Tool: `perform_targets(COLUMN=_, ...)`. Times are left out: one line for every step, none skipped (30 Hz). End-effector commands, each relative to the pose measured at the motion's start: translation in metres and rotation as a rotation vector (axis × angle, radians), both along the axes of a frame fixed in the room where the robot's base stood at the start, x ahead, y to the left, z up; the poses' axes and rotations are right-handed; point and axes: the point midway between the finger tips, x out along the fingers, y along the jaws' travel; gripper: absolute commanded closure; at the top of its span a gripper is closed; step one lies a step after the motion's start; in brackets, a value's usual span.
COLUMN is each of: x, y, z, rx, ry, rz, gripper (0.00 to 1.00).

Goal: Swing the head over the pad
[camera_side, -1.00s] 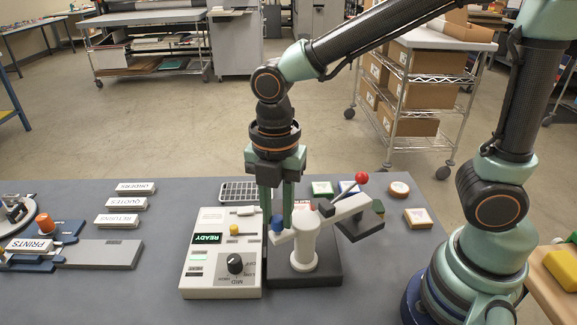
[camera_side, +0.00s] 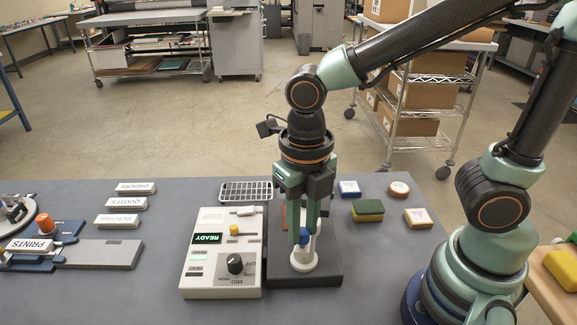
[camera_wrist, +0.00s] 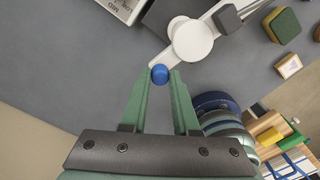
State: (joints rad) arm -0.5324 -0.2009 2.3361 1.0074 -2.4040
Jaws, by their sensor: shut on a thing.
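The press has a white round post, seen in the side view (camera_side: 303,263) and in the wrist view (camera_wrist: 193,42), standing on a dark grey base (camera_side: 325,272). A white arm crosses the post, with a blue knob (camera_wrist: 159,74) at one end and a dark grey head (camera_wrist: 227,18) at the other. My gripper (camera_side: 302,238) is shut on the blue knob, in front of the post. My gripper hides the head in the side view. A reddish patch, perhaps the pad (camera_side: 285,214), shows beside my fingers; whether the head is over it I cannot tell.
A control box (camera_side: 222,250) reading READY stands close on the left. A green and yellow sponge (camera_side: 368,210), a blue-edged block (camera_side: 349,188) and other small blocks lie to the right. A grey grid tray (camera_side: 245,191) lies behind.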

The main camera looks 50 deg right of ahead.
Motion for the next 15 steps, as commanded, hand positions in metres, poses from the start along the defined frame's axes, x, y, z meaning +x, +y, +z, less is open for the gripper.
perform_targets(x=-0.0009, y=-0.0009, z=0.0015, rx=0.002, ry=-0.004, rz=0.032, gripper=1.0)
perform_targets(x=-0.0018, y=-0.0016, z=0.0015, rx=0.002, ry=-0.004, rz=0.05, gripper=1.0)
perform_targets(x=-0.0028, y=-0.0024, z=0.0014, rx=0.001, ry=-0.003, rz=0.075, gripper=1.0)
perform_targets(x=-0.0035, y=-0.0029, z=0.0014, rx=0.001, ry=-0.003, rz=0.092, gripper=1.0)
perform_targets(x=-0.0041, y=-0.0033, z=0.0015, rx=0.001, ry=-0.003, rz=0.107, gripper=1.0)
perform_targets(x=-0.0048, y=-0.004, z=0.0015, rx=0.002, ry=-0.003, rz=0.127, gripper=1.0)
perform_targets(x=-0.0053, y=-0.0045, z=0.0016, rx=0.002, ry=-0.004, rz=0.139, gripper=1.0)
perform_targets(x=-0.0058, y=-0.0049, z=0.0016, rx=0.002, ry=-0.004, rz=0.152, gripper=1.0)
perform_targets(x=-0.0064, y=-0.0054, z=0.0015, rx=0.002, ry=-0.003, rz=0.165, gripper=1.0)
perform_targets(x=-0.0068, y=-0.0058, z=0.0015, rx=0.002, ry=-0.003, rz=0.175, gripper=1.0)
perform_targets(x=-0.0072, y=-0.0061, z=0.0014, rx=0.002, ry=-0.003, rz=0.184, gripper=1.0)
perform_targets(x=-0.0076, y=-0.0065, z=0.0013, rx=0.002, ry=-0.003, rz=0.192, gripper=1.0)
perform_targets(x=-0.0078, y=-0.0066, z=0.0013, rx=0.002, ry=-0.003, rz=0.199, gripper=1.0)
perform_targets(x=-0.008, y=-0.0069, z=0.0013, rx=0.002, ry=-0.003, rz=0.204, gripper=1.0)
perform_targets(x=-0.0082, y=-0.0071, z=0.0013, rx=0.002, ry=-0.003, rz=0.21, gripper=1.0)
